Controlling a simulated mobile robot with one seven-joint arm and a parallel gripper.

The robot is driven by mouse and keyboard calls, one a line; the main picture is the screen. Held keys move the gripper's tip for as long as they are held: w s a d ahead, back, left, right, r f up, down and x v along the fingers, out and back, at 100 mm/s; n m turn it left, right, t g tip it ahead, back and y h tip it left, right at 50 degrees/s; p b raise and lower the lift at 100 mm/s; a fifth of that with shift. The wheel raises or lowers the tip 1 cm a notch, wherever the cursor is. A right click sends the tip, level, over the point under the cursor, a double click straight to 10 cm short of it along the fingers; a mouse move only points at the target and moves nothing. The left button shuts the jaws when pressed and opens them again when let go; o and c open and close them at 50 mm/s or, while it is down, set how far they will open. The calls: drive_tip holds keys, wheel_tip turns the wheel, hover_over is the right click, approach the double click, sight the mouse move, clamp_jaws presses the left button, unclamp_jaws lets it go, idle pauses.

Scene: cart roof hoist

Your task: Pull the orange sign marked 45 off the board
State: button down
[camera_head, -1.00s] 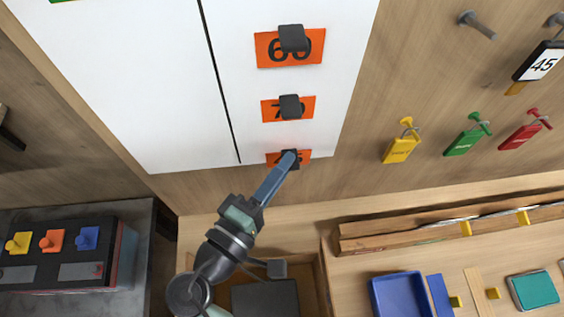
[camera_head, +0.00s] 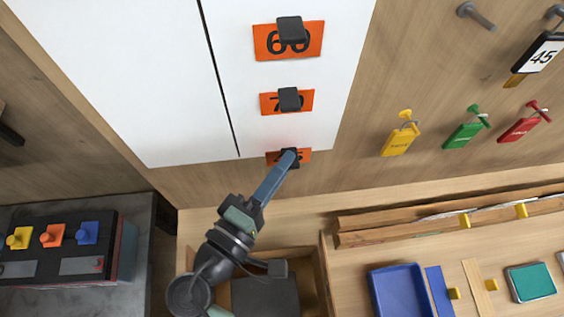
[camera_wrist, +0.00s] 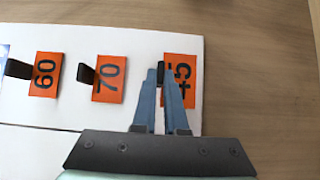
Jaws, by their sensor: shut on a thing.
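The orange sign marked 45 (camera_head: 303,155) hangs past the lower edge of the white board (camera_head: 180,110) in the head view. It appears to stand slightly off the board; the gap itself is not visible. In the wrist view the sign (camera_wrist: 184,92) looks a little larger than its neighbours, with part of its number covered by a finger. My gripper (camera_head: 290,157) is shut on the sign's dark tab (camera_wrist: 162,72), its blue fingers (camera_wrist: 160,75) on both sides of it.
Orange signs marked 70 (camera_head: 267,103) and 60 (camera_head: 263,42) are on the board above. Yellow (camera_head: 400,141), green (camera_head: 462,136) and red (camera_head: 519,130) tags hang at right. A black 45 tag (camera_head: 541,58) hangs further up. A blue tray (camera_head: 398,290) lies below.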

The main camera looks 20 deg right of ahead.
drive_tip(key=shift+s+a+p, duration=0.1)
drive_tip(key=shift+s+a, duration=0.2)
drive_tip(key=shift+s, duration=0.65)
drive_tip(key=shift+s+a+p, duration=0.1)
drive_tip(key=shift+s+a, duration=0.15)
drive_tip(key=shift+s, duration=0.65)
drive_tip(key=shift+s+a+p, duration=0.1)
drive_tip(key=shift+s+a, duration=0.2)
drive_tip(key=shift+s, duration=0.65)
